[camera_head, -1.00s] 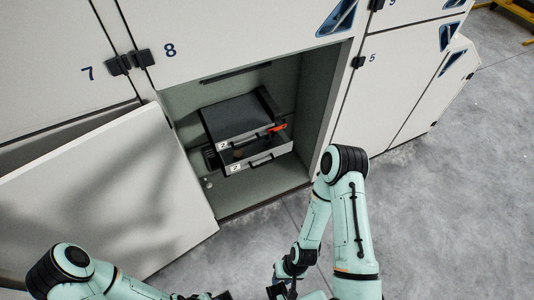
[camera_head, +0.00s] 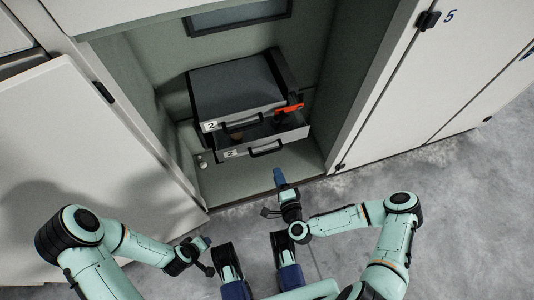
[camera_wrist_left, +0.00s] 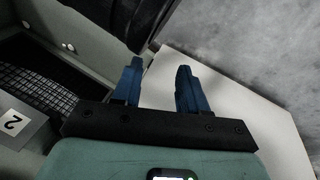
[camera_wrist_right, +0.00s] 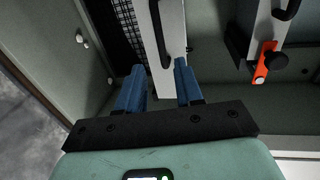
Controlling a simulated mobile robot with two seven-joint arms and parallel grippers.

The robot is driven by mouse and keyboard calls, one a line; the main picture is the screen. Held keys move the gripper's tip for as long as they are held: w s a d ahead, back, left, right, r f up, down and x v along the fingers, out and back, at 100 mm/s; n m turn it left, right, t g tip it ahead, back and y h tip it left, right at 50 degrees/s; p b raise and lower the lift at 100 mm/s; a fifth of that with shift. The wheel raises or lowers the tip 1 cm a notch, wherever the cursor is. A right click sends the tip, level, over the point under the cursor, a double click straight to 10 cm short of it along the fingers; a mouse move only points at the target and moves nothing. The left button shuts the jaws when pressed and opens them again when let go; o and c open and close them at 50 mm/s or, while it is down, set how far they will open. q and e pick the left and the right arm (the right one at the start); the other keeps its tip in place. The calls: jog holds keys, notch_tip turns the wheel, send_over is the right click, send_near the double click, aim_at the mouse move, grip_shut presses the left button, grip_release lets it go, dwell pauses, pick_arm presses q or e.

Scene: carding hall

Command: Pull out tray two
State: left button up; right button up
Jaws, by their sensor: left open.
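Two grey trays sit one above the other in the open cabinet bay. The upper tray (camera_head: 238,83) has a label reading 2 (camera_head: 211,126), a black handle and a red latch (camera_head: 288,109). The lower tray (camera_head: 290,136) stands out a little, its inside partly showing, with a smaller, less clear label (camera_head: 231,153) and a black handle (camera_head: 265,148). My right gripper (camera_head: 279,174) is just in front of the lower tray. In the right wrist view it is open (camera_wrist_right: 158,68), with a tray handle (camera_wrist_right: 163,40) just ahead of its fingers. My left gripper (camera_head: 205,241) is open and empty (camera_wrist_left: 158,70), lower left.
The open white cabinet door (camera_head: 75,140) stands at the left, near my left arm. A closed door marked 5 (camera_head: 430,80) is at the right. The bay floor (camera_head: 240,183) is bare before the trays. Grey concrete floor (camera_head: 450,195) is free at the right.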

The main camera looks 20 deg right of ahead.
aim_at(268, 152)
pick_arm(q)
jog(key=s+a+f+g+b, duration=0.1)
jog(key=s+f+g+b, duration=0.1)
jog(key=s+f, duration=0.4)
jog(key=shift+s+f+g+b, duration=0.15)
jog(key=shift+s+g+b, duration=0.15)
jog(key=shift+s+b, duration=0.45)
pick_arm(e)
jog(key=shift+w+a+f, duration=0.1)
jog(key=shift+w+f, duration=0.3)
jog(key=shift+w, duration=1.65)
jog(key=shift+w+a+f, duration=0.1)
jog(key=shift+w+f, duration=0.25)
jog(key=shift+w, duration=1.65)
jog(key=shift+w+a+f, duration=0.1)
jog(key=shift+w+f, duration=0.3)
jog(key=shift+w, duration=1.65)
pick_arm(q)
jog(key=shift+a, duration=0.1)
pick_arm(e)
jog(key=shift+c, duration=0.4)
pick_arm(q)
jog(key=shift+w, duration=0.1)
pick_arm(e)
grip_shut()
